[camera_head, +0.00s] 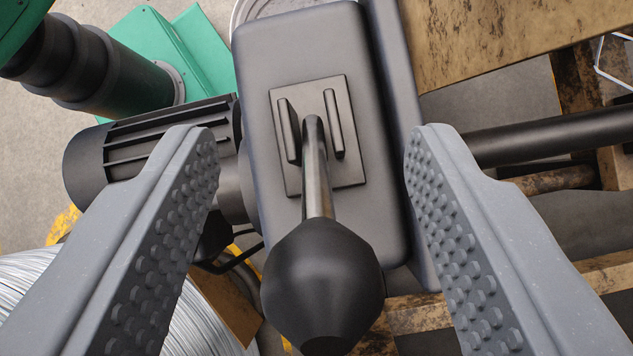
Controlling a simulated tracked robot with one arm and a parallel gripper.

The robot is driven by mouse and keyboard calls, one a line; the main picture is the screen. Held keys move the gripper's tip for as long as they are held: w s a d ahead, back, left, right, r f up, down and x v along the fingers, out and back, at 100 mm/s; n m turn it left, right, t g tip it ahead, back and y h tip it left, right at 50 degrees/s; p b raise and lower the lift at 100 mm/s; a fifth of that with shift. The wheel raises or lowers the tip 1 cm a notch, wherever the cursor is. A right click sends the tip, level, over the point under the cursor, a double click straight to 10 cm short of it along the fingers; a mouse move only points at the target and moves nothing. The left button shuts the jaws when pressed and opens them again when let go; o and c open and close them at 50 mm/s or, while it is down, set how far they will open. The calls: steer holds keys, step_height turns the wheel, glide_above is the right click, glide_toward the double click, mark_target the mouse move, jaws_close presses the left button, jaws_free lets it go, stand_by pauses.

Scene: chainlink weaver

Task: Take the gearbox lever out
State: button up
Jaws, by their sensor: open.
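The gearbox lever (317,185) is a metal rod with a large black knob (322,285) at its near end. Its far end meets a square plate (350,170) between two raised ribs on the dark grey gearbox (275,50). The knob points toward the camera and covers part of the gearbox's lower end. My gripper (310,150) is open, with one studded grey finger on each side of the lever. Clear gaps show between both fingers and the lever, and nothing is held.
A ribbed black motor (160,135) joins the gearbox's left side. A dark shaft (560,135) runs out to the right. A coil of silver wire (50,310) lies lower left. A green housing (195,50) stands upper left.

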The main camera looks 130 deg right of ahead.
steer(key=s+d+r, duration=0.1)
steer(key=s+d, duration=0.7)
steer(key=s, duration=0.6)
steer(key=shift+r+p, duration=0.35)
steer(key=shift+p, duration=0.1)
steer(key=shift+w+d, duration=0.1)
steer(key=w+d+r+m+t, duration=0.5)
steer(key=w+r+m+t, duration=0.1)
steer(key=w+r+m, duration=0.3)
steer(key=w+d+r+m+t, duration=0.4)
steer(key=w+r+m+t, duration=0.2)
steer(key=w+r, duration=0.45)
steer(key=s+d+r+m+t+h, duration=0.1)
steer(key=d+r+m+t, duration=0.2)
steer(key=r, duration=0.8)
steer(key=s+d+r+m+t+h, duration=0.1)
steer(key=d+r+m+t, duration=0.2)
steer(key=r+m, duration=0.3)
steer(key=s+d+r+m+t+h, duration=0.1)
steer(key=d+r+m+t, duration=0.2)
steer(key=r, duration=1.3)
steer(key=shift+s+d+r+m+t+h, duration=0.2)
steer(key=shift+s+d+m+t+h, duration=0.2)
steer(key=shift+m+t, duration=0.4)
